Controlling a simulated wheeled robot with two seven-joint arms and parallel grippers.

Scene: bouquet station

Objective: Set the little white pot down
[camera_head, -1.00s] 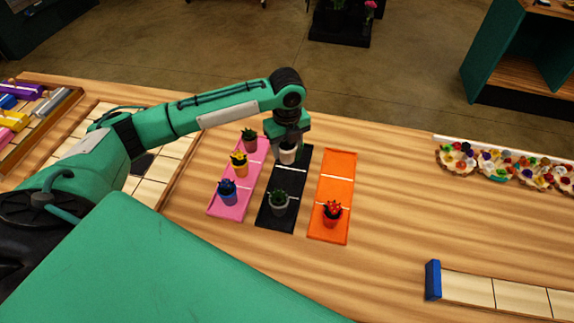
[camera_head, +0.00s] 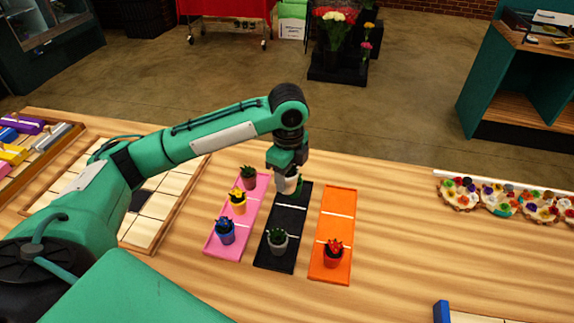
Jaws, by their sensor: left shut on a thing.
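The little white pot (camera_head: 290,184) is in my left gripper (camera_head: 286,178), at the far end of the black tray (camera_head: 272,262). The gripper points down and is shut on the pot. A green plant shows beside the fingers. I cannot tell whether the pot's base touches the tray. A grey pot with a green plant (camera_head: 278,241) stands at the near part of the black tray. My right gripper is not in view.
The pink tray (camera_head: 216,251) on the left holds a blue pot (camera_head: 225,232), a yellow pot (camera_head: 238,204) and a dark pot (camera_head: 248,178). The orange tray (camera_head: 338,211) on the right holds a red pot (camera_head: 333,254); its far part is bare. Flower-filled scalloped dishes (camera_head: 500,200) stand at the right.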

